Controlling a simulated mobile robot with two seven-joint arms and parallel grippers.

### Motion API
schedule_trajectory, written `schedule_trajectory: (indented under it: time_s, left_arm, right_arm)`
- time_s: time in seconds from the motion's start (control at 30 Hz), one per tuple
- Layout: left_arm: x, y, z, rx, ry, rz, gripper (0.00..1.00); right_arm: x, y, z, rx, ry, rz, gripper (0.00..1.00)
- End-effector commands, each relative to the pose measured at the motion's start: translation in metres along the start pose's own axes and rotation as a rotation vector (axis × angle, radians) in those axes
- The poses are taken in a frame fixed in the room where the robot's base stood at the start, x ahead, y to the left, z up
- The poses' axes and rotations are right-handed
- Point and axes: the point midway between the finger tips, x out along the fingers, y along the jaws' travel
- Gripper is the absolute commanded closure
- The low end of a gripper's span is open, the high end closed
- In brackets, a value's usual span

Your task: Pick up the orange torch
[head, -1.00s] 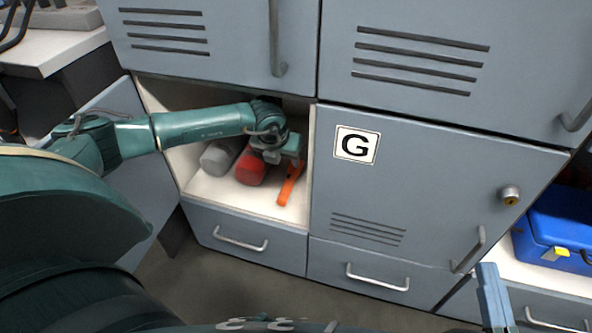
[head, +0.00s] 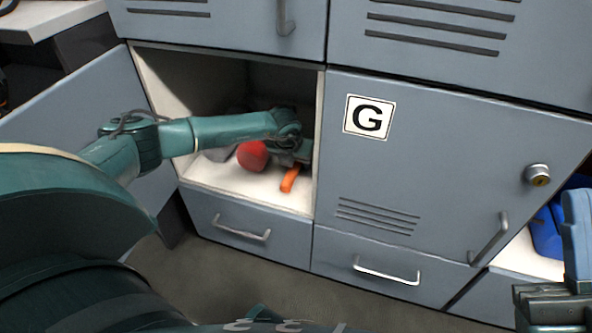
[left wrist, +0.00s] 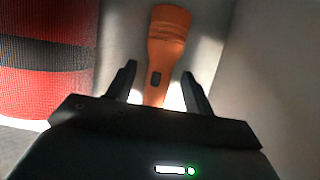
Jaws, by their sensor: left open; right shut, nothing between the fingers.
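The orange torch (head: 290,179) lies on the white floor of the open locker compartment, near its right wall. In the left wrist view the torch (left wrist: 168,45) shows its head at the top and a dark switch on its body. My left gripper (head: 296,158) is inside the compartment above the torch and hides part of it. In the left wrist view its two dark fingers (left wrist: 158,80) are open, one on each side of the torch's body. I cannot tell whether they touch it. My right gripper (head: 570,240) is at the right edge, shut and empty.
A red cylinder (head: 252,155) lies left of the torch; it shows red with a dark band in the left wrist view (left wrist: 45,60). A grey object (head: 218,154) lies further left. The open door (head: 75,120) hangs left. Closed locker G (head: 440,180) stands right. A blue case (head: 547,235) is beyond.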

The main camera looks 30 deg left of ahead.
Motion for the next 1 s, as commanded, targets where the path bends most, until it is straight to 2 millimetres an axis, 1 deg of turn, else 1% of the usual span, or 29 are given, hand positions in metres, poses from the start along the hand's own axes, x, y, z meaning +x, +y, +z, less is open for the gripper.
schedule_trajectory:
  time_s: [0.03,0.07,0.33,0.9,0.97,1.0]
  left_arm:
    - [0.0075,0.0,-0.0004,-0.002,-0.001,0.0,0.48]
    - [0.0088,0.0001,-0.0002,-0.002,-0.001,0.0,0.48]
    - [0.0091,0.0004,0.0006,0.0,-0.001,0.0,0.48]
    - [0.0092,0.0005,0.0002,0.0,0.0,0.001,0.95]
    - [0.0092,0.0005,0.0002,-0.001,0.0,0.001,1.0]
    - [0.0092,0.0005,0.0002,0.0,0.0,0.001,1.0]
  right_arm:
    - [-0.0005,0.0001,-0.0016,-0.018,0.027,-0.004,1.0]
    - [0.0004,0.0007,-0.0036,-0.025,0.039,-0.004,1.0]
    - [0.0025,0.0019,-0.0073,-0.033,0.052,-0.006,1.0]
    - [0.0024,0.002,-0.0071,-0.032,0.051,-0.005,1.0]
    - [0.0024,0.002,-0.0071,-0.032,0.051,-0.005,1.0]
    - [0.0023,0.0019,-0.0071,-0.032,0.051,-0.005,1.0]
